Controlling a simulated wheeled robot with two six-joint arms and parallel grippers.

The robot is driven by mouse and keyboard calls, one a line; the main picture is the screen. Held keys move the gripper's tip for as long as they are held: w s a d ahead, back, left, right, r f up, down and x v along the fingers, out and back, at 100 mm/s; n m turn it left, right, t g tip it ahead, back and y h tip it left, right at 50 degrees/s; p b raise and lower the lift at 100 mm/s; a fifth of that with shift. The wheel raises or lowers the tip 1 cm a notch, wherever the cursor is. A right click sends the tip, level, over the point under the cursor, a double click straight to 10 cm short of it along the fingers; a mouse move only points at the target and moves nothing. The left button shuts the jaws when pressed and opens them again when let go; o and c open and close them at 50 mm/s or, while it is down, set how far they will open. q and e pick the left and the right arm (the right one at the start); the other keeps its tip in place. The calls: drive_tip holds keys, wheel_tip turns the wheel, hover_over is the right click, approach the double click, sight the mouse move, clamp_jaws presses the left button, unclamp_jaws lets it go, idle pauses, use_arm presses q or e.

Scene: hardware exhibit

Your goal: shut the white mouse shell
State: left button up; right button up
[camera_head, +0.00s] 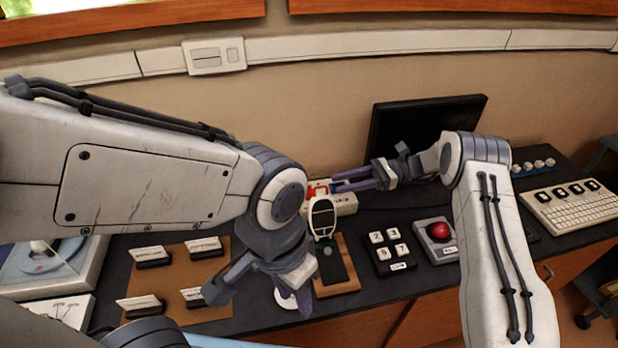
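The white mouse shell (322,214) is tilted up, standing open above a dark inner part (332,262) on a wooden board (349,270). My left gripper (294,296) points down at the lower left of the board, close beside it. Its fingers are partly hidden by its own wrist, and their gap is unclear. My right gripper (340,182) points left, behind and slightly right of the raised shell. Its two purple fingers show a gap with nothing visible between them. Whether the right fingertips touch anything is unclear.
A white block (345,203) with a red part (318,189) sits behind the shell. A number pad (390,250) and red button box (438,236) stand to the right. A brown board (207,266) with several small labelled stands is left. A black screen (425,125) stands behind.

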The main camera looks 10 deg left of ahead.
sight(308, 195)
drive_tip(key=shift+y, duration=0.4)
drive_tip(key=p+x, duration=0.1)
drive_tip(key=x, duration=0.2)
drive_tip(key=p+x, duration=0.1)
drive_tip(key=x, duration=0.1)
drive_tip(key=f+p+x, duration=0.1)
drive_tip(key=x, duration=0.2)
drive_tip(key=shift+w+a+f, duration=0.15)
drive_tip(key=shift+w+a, duration=0.15)
drive_tip(key=shift+a, duration=0.1)
drive_tip(key=shift+s+a+f, duration=0.1)
drive_tip(key=shift+a, duration=0.25)
drive_tip(key=shift+c, duration=0.3)
clamp_jaws()
